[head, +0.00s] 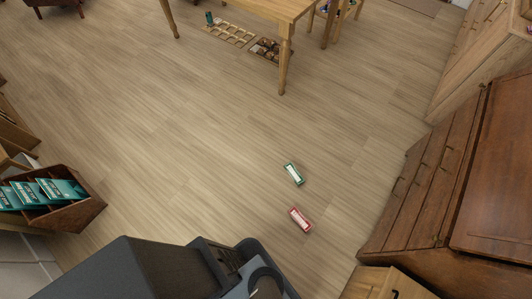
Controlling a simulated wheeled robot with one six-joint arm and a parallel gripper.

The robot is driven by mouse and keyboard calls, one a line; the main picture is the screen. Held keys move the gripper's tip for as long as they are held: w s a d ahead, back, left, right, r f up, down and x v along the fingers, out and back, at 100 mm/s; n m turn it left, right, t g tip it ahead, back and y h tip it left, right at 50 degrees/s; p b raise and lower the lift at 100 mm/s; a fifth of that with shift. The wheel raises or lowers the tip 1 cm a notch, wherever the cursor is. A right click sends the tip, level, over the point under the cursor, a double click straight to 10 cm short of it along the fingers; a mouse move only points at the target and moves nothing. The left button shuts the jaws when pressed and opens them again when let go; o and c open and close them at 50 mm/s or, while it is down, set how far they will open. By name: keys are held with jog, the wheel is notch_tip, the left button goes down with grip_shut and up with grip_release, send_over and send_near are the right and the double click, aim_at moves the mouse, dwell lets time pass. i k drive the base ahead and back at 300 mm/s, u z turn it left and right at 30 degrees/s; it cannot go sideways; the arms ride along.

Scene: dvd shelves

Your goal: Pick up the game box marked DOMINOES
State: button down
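Two small boxes lie apart on the wood floor in the head view. One is a green box (293,174) with a pale label. The other is a red box (300,219) with a pale label, a little nearer to me. The lettering on both is too small to read, so I cannot tell which, if either, is marked DOMINOES. Dark and grey parts of my own body fill the bottom middle of the view, to the left of the red box. I do not see my gripper's fingers.
A brown wooden cabinet (415,190) with drawers stands to the right of the boxes. A wooden bin (82,214) with teal cases is at the left. A wooden table (285,50) stands at the back, near a slotted tray (232,34). The middle floor is clear.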

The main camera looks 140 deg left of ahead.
aim_at(289, 167)
jog(key=u, duration=3.85)
jog(key=k, duration=0.35)
jog(key=u, duration=1.3)
jog(key=i, duration=1)
jog(key=u, duration=0.45)
jog(key=i, duration=1)
jog(key=z, duration=0.8)
jog(key=i, duration=0.8)
jog(key=z, duration=1)
jog(key=i, duration=0.3)
jog(key=z, duration=0.25)
